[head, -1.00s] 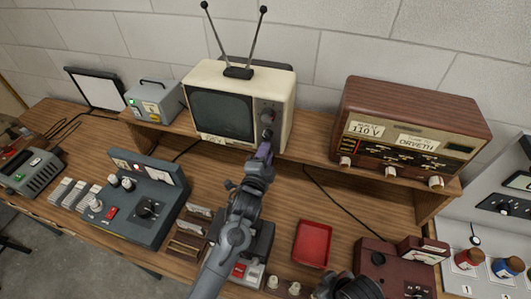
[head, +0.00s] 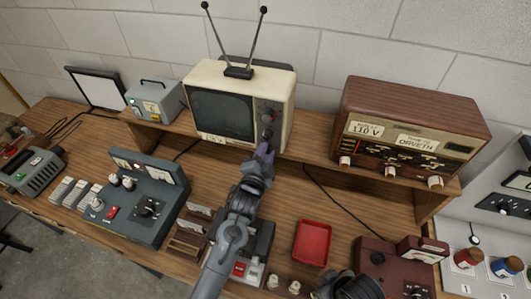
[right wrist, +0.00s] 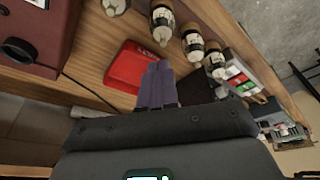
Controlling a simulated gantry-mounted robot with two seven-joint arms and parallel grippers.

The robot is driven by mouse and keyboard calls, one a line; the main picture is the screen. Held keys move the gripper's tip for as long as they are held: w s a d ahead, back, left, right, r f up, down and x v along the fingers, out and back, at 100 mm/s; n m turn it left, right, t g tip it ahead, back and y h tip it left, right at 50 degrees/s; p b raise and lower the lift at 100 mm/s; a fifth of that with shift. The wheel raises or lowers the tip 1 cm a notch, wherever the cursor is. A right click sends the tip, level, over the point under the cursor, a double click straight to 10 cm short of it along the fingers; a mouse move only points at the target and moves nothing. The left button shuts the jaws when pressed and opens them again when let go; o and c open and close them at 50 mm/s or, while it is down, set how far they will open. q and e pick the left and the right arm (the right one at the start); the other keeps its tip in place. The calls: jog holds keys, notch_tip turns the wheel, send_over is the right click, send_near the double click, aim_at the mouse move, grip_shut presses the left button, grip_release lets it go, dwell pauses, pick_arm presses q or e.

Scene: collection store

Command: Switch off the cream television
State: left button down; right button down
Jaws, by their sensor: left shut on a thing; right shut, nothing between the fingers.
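The cream television (head: 285,95) stands on the raised shelf at the back, with a twin antenna on top. Its screen (head: 221,115) is dark grey. Its control panel with dark knobs (head: 268,110) is right of the screen. My left gripper (head: 265,146) reaches up to the lower part of this panel. Its purple fingers are shut on what looks like the lowest knob (head: 268,133), which they partly hide. My right gripper (right wrist: 157,80) is shut and empty in the right wrist view, pointing over the bench near the red tray (right wrist: 138,68).
A brown wooden radio (head: 415,125) stands right of the television, and a small grey box (head: 155,101) left. The lower bench holds a grey control console (head: 145,200), the red tray (head: 312,243) and a maroon device (head: 378,260). Bench around the tray is partly clear.

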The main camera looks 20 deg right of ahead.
pick_arm(q)
jog(key=c, duration=0.8)
grip_release()
jog(key=shift+c, duration=0.2)
pick_arm(e)
jog(key=shift+a, duration=0.1)
jog(key=shift+f, duration=0.15)
pick_arm(q)
jog(key=v, duration=1)
jog(key=shift+s+a, duration=0.25)
jog(key=shift+s, duration=0.05)
